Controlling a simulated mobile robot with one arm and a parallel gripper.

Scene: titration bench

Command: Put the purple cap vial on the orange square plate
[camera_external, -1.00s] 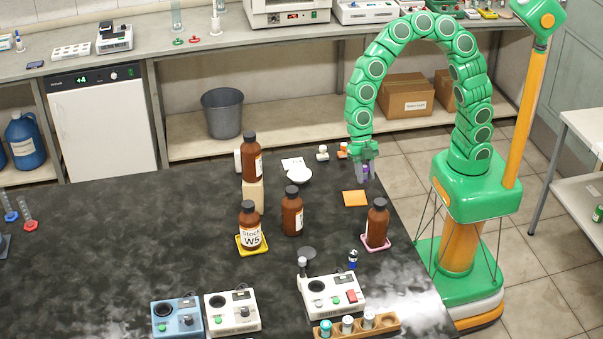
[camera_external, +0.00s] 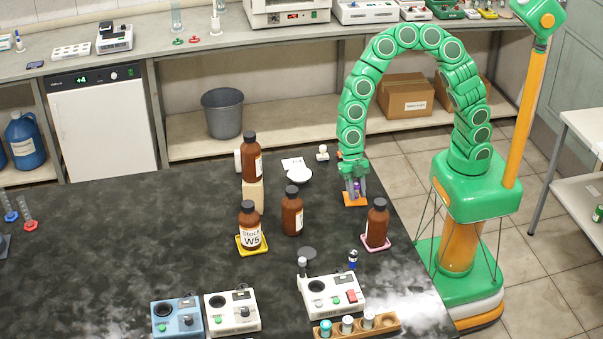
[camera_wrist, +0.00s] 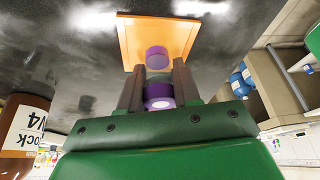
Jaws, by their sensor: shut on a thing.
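The purple cap vial (camera_external: 356,186) is between the fingers of my gripper (camera_external: 355,193), which is shut on it. In the wrist view the vial's purple parts (camera_wrist: 158,92) show between the two dark fingers of my gripper (camera_wrist: 157,72). The orange square plate (camera_external: 355,200) lies on the dark table, directly below or just under the vial, partly hidden by the gripper. In the wrist view the plate (camera_wrist: 185,35) spreads out beyond the fingertips. I cannot tell whether the vial touches the plate.
A brown bottle (camera_external: 376,224) on a pink plate stands to the front right of my gripper. Another brown bottle (camera_external: 292,211) stands to the left, with a white dish (camera_external: 299,174) behind it. A brown labelled bottle (camera_wrist: 24,125) shows at left in the wrist view.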

